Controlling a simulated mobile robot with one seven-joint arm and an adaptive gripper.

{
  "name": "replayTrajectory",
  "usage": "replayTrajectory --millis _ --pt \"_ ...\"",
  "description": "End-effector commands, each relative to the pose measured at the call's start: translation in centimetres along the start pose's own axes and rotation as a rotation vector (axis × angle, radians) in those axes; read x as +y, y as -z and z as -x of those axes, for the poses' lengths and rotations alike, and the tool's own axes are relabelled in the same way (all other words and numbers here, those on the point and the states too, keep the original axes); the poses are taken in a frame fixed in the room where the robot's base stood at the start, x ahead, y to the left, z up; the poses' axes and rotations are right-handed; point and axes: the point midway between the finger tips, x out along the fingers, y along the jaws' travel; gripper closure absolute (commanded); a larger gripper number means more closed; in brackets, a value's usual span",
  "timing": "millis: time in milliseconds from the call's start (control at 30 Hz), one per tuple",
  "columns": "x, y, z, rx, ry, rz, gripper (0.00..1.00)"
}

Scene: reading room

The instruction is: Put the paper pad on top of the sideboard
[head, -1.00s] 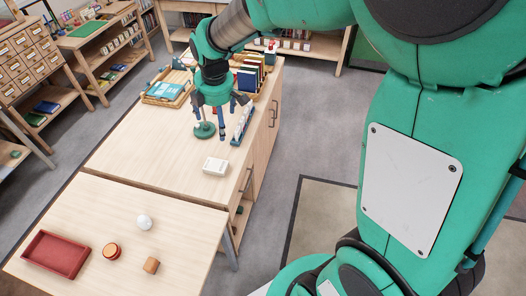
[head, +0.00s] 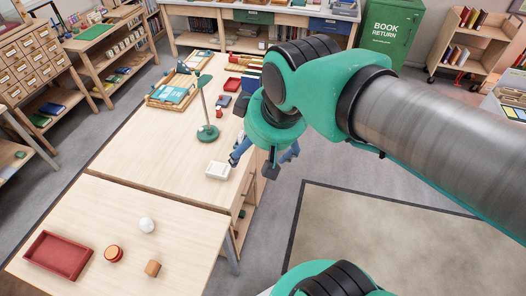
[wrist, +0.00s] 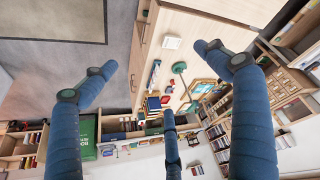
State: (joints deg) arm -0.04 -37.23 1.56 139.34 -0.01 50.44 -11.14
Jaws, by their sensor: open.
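The paper pad, seen as a small white block (head: 217,170), lies flat on top of the sideboard (head: 150,158), close to its near right corner. The pad also shows small in the wrist view (wrist: 172,42), apart from my fingers. My gripper (head: 265,162) has blue fingers spread open with nothing between them. It hangs just right of the pad, around the sideboard's right edge in the head view. The wrist view shows the open gripper (wrist: 155,65) tilted, facing across the room. Part of the sideboard's right side is hidden behind my arm.
A green lamp (head: 207,132) stands behind the pad. Further back are a tray with a blue book (head: 175,93) and several small items.

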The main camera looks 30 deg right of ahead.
Motion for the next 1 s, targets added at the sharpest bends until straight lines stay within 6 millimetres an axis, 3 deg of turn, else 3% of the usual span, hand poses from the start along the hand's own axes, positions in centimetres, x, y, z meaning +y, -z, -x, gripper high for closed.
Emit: replayTrajectory --millis 233,667,1000 --pt "-0.6 -3.0 1.5 0.036 -0.004 -0.167 0.13" --pt "-0.7 -3.4 1.6 0.040 -0.004 -0.197 0.13" --pt "-0.9 -4.6 -0.8 0.039 -0.004 -0.196 0.13"
